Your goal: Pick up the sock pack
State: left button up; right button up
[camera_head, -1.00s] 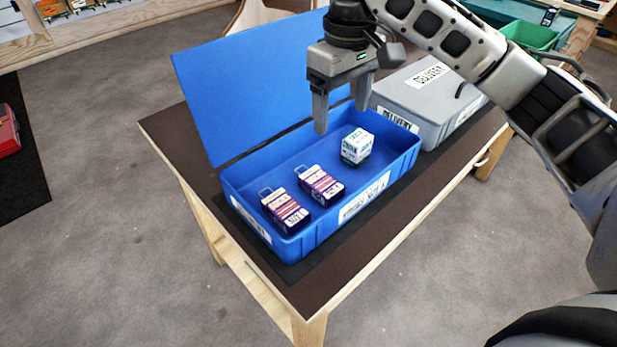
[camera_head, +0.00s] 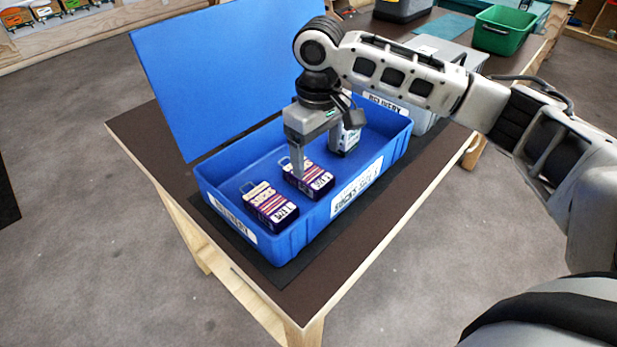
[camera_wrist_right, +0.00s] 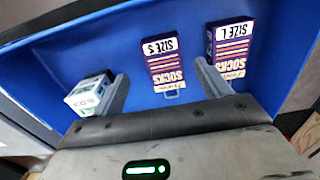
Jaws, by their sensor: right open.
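Two purple, orange-striped sock packs lie in the blue bin (camera_head: 392,150). The Size S pack (camera_head: 311,181) is the right one in the head view, and the Size L pack (camera_head: 270,206) is the left one. My right gripper (camera_head: 316,162) is open and empty, pointing down over the bin beside the Size S pack. In the right wrist view the Size S pack (camera_wrist_right: 163,64) shows between the two fingers (camera_wrist_right: 161,72), while the Size L pack (camera_wrist_right: 233,48) is beyond the right finger. My left gripper is not in view.
A white and green box (camera_head: 351,139) stands in the bin, partly hidden behind my right gripper. The bin's blue lid (camera_head: 215,75) stands raised behind it. A grey delivery container (camera_head: 445,52) stands at the table's (camera_head: 155,140) far right. A green bin (camera_head: 503,30) is farther back.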

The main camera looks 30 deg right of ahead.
aim_at(315, 176)
jog(key=f, duration=0.5)
jog(key=shift+a+f, duration=0.25)
jog(key=shift+f, duration=0.05)
jog(key=c, duration=1.1)
jog(key=shift+r, duration=0.1)
